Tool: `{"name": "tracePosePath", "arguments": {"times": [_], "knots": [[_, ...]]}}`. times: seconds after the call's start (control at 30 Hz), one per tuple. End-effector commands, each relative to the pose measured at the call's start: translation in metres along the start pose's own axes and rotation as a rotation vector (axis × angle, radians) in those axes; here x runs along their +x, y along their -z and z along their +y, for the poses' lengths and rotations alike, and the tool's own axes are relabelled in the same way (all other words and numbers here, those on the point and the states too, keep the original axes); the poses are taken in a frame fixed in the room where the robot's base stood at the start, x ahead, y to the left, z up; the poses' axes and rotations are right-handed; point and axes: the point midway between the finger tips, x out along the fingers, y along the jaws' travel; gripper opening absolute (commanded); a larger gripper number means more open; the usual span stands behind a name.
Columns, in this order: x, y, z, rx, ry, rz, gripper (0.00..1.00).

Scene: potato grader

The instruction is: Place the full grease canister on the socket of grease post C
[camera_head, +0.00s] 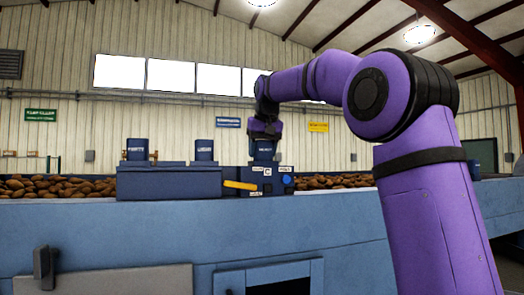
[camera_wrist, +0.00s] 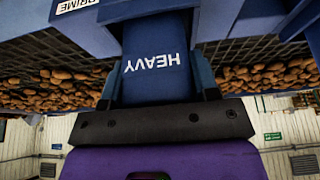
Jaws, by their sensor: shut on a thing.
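My gripper (camera_head: 264,134) is shut on a dark blue canister (camera_head: 264,150) in the head view. In the wrist view the canister (camera_wrist: 155,70) sits between my two fingers (camera_wrist: 155,88), and its white label reads HEAVY, upside down. The canister is upright over the grease post marked C (camera_head: 267,178), its lower end at or just above the post's top. The socket is hidden, so I cannot tell whether the canister is seated. In the wrist view the post (camera_wrist: 98,38) carries a PRIME label at the upper left.
Two other blue canisters, one at the left (camera_head: 137,149) and one nearer (camera_head: 204,150), stand on a dark blue housing (camera_head: 170,183) beside post C. A yellow handle (camera_head: 240,185) juts left from the post. Potatoes (camera_head: 50,187) lie behind the blue machine edge (camera_head: 110,225).

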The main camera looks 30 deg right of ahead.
Motion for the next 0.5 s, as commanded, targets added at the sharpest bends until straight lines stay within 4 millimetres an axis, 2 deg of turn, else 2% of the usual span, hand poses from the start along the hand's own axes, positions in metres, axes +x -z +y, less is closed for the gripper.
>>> {"name": "tracePosePath", "arguments": {"times": [0.1, 0.13, 0.2, 0.23, 0.5], "knots": [[0.0021, -0.0012, -0.0001, 0.0, 0.0, 0.0, 0.24], [0.0024, -0.0011, -0.0001, 0.0, 0.0, 0.0, 0.59], [0.0023, -0.001, 0.0, 0.0, 0.0, 0.0, 0.76], [0.0023, -0.001, -0.0001, 0.0, 0.0, 0.0, 0.8], [0.0018, -0.0008, 0.0, 0.0, 0.0, 0.0, 0.8]]}}
